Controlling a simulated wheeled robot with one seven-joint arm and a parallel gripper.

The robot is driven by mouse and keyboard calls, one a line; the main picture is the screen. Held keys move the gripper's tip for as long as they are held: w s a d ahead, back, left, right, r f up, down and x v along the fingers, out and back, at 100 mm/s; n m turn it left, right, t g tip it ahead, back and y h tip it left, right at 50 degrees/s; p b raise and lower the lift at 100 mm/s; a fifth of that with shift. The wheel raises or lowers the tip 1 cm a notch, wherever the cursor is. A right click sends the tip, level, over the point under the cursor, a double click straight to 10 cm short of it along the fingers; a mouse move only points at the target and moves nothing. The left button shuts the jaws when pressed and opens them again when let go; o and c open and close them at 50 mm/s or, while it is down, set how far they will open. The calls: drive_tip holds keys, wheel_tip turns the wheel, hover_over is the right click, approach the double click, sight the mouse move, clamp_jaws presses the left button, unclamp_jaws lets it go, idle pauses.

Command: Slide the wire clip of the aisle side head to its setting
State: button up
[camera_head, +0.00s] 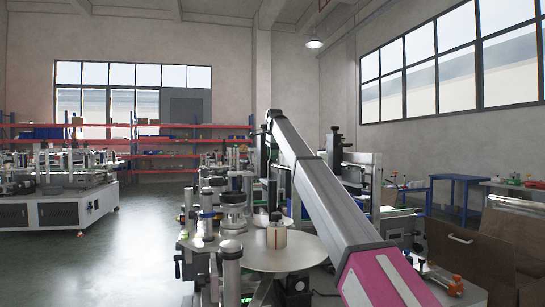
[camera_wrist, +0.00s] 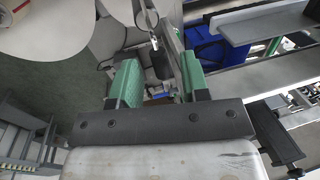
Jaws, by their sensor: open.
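My gripper (camera_wrist: 158,78) shows in the wrist view with its two green fingers apart and nothing visibly held between them. A small dark cylindrical part (camera_wrist: 160,62) on a grey post shows in the gap between the fingers; I cannot tell if it is in front of the fingertips or beyond them. A thin dark wire-like curve (camera_wrist: 145,14) shows above it. I cannot make out the wire clip or its setting for certain. In the head view, the labeller (camera_head: 232,212) stands left of my arm, which hides part of it. My gripper cannot be made out there.
A round pale table (camera_head: 290,254) bears a small jar-like object (camera_head: 277,235). A brown box (camera_head: 470,249) stands at the right, with a blue table (camera_head: 456,181) behind it. Another machine (camera_head: 62,210) stands at the left. The floor (camera_head: 140,240) between is clear.

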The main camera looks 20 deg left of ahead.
drive_tip(key=shift+f, duration=0.25)
clamp_jaws()
drive_tip(key=shift+f, duration=3)
unclamp_jaws()
wheel_tip(320, 180, up, 11)
drive_tip(key=s+d, duration=0.1)
drive_tip(key=shift+s+f, duration=0.2)
drive_tip(key=shift+s, duration=0.2)
